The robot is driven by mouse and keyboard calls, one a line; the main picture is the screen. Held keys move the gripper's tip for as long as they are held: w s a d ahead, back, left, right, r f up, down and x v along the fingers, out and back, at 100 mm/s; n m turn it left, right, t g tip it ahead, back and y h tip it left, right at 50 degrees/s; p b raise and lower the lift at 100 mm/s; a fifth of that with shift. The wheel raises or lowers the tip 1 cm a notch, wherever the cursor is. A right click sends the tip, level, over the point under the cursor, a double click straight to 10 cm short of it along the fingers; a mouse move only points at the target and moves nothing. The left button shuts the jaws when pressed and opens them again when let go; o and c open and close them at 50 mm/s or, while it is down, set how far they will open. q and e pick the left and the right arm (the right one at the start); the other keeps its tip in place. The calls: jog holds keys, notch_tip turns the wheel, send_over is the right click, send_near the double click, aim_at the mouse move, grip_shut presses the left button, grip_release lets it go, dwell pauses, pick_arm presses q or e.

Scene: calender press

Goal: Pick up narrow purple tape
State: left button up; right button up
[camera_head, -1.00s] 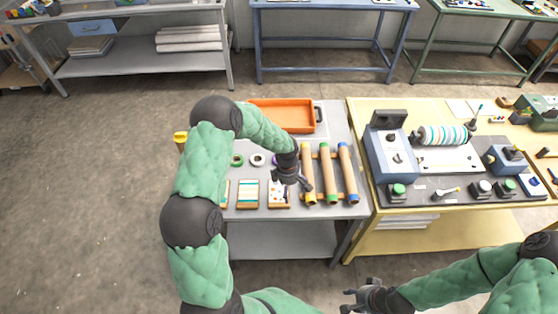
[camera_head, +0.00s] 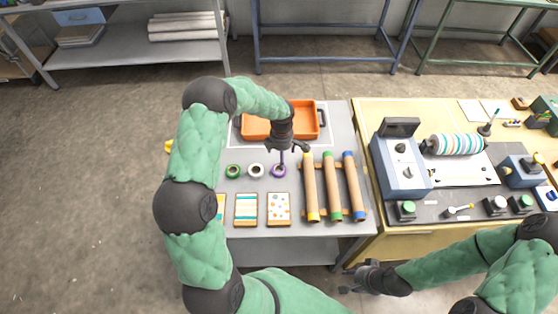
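The purple tape (camera_head: 279,172) is a small ring lying on the grey table, at the right end of a row with a white tape (camera_head: 256,170) and a green tape (camera_head: 233,171). My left gripper (camera_head: 291,155) points down just above and behind the purple tape. Its fingers look spread, and one dark finger reaches down to the tape's far edge; I cannot tell whether it touches. The gripper covers a little of the ring. My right gripper (camera_head: 347,280) is open and empty, low in front of the tables.
An orange tray (camera_head: 258,128) stands behind the tapes. Patterned cards (camera_head: 246,210) lie in front. Cardboard tubes (camera_head: 331,188) with coloured ends rest on a wooden rack to the right. The yellow table (camera_head: 385,239) holds the press (camera_head: 401,165).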

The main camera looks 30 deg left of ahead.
pick_arm(q)
send_over(279, 171)
jog(key=f, duration=0.5)
jog(key=shift+w+d, duration=0.25)
jog(key=shift+w, duration=0.1)
jog(key=shift+w+a+f, duration=0.1)
jog(key=shift+a+f, duration=0.05)
jog(key=shift+f, duration=0.8)
jog(key=shift+s+a+f, duration=0.1)
jog(key=shift+a+f, duration=0.1)
jog(key=shift+f, duration=0.7)
jog(key=shift+w+a+f, duration=0.1)
jog(key=shift+a+f, duration=0.05)
jog(key=shift+f, duration=0.8)
jog(key=c, duration=1.1)
